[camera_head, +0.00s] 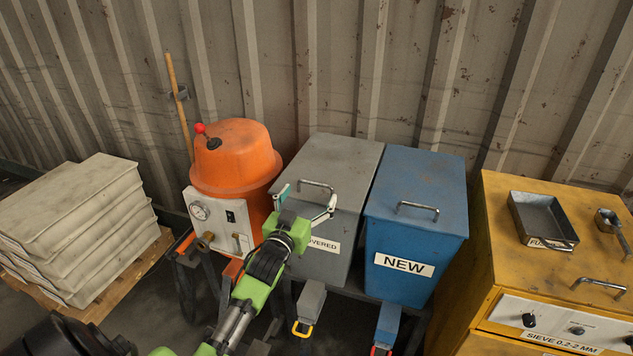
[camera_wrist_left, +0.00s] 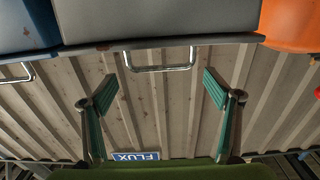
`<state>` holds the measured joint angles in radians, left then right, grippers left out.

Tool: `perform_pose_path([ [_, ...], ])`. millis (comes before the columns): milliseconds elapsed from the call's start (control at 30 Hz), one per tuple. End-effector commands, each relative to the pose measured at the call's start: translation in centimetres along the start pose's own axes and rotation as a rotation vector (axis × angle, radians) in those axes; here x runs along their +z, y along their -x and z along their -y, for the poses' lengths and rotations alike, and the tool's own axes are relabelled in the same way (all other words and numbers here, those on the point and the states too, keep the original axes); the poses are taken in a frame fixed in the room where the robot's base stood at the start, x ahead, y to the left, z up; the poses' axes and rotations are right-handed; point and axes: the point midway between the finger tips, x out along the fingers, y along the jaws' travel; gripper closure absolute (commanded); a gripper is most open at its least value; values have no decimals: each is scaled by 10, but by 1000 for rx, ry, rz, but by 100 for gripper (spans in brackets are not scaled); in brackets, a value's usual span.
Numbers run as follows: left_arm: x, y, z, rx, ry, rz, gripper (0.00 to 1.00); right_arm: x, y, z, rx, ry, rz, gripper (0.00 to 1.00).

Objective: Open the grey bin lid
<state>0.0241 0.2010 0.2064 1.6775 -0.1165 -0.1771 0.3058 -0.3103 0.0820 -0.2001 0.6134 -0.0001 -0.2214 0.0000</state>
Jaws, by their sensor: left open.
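The grey bin (camera_head: 345,232) stands between the orange machine and the blue bin, its label partly hidden by my gripper. Its grey lid (camera_head: 345,155) lies shut on top, with a metal bar handle (camera_head: 318,184) near the front edge. My left gripper (camera_head: 307,200) is open and empty at the front of the lid, with its fingers spread to either side of the handle. In the left wrist view, the handle (camera_wrist_left: 160,67) shows beyond and between the open fingers of the gripper (camera_wrist_left: 161,88), apart from both. My right gripper is not seen.
The blue bin (camera_head: 412,240) marked NEW stands close on the right. The orange machine (camera_head: 235,165) is close on the left. A yellow cabinet (camera_head: 510,240) with a metal tray (camera_head: 543,222) is at the far right. Stacked sacks (camera_head: 75,220) lie at the left. A corrugated wall is behind.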

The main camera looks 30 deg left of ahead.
Motion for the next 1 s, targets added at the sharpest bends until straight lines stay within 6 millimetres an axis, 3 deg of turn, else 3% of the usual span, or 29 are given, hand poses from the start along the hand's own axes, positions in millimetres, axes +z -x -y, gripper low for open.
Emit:
perform_pose_path([
  [100,-2,-23,0,0,0,0,18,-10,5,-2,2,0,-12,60],
  [300,-1,-47,0,0,1,0,18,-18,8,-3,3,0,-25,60],
  [767,0,-57,0,1,0,0,18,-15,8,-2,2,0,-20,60],
  [933,0,-57,0,1,1,0,63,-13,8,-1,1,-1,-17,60],
  [1000,0,-57,-1,1,1,0,64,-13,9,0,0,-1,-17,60],
])
